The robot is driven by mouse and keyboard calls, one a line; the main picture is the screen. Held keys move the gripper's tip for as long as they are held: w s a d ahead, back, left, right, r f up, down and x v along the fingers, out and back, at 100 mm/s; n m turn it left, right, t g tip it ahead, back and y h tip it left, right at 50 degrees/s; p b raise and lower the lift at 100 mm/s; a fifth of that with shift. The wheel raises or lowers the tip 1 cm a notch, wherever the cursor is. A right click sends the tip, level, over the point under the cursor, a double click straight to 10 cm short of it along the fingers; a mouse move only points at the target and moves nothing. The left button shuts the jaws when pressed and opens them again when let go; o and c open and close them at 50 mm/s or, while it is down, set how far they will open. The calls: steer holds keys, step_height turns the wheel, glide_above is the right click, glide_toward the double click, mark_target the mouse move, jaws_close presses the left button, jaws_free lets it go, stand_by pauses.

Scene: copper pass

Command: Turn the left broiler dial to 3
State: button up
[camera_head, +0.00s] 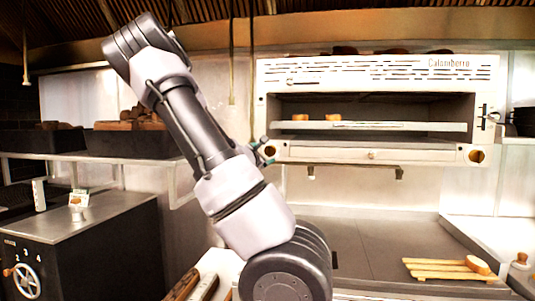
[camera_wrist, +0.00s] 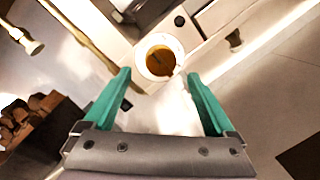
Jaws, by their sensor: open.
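The broiler (camera_head: 375,72) is a white, open-fronted unit on the back wall in the head view. Its left dial (camera_head: 269,151) is a small brass-coloured knob at the lower left corner of its front, partly covered by my gripper. In the wrist view the left dial (camera_wrist: 161,60) is a round brass disc in a white ring, just beyond and between my fingertips. My gripper (camera_wrist: 158,76) has green fingers, spread apart and empty. It also shows edge-on at the left dial in the head view (camera_head: 261,149). Contact cannot be told, and no numbers around the dial are readable.
The broiler's right dial (camera_head: 477,156) is at its other lower corner. A rack inside holds two small bread pieces. A wooden board (camera_head: 450,270) with bread lies on the counter below. A dark cabinet (camera_head: 90,245) with a numbered handwheel stands at left. Thin rods hang near my arm.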

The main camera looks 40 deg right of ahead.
mark_target(268, 152)
steer(key=shift+x, duration=2.25)
steer(key=c, duration=1.4)
steer(key=shift+o, duration=0.2)
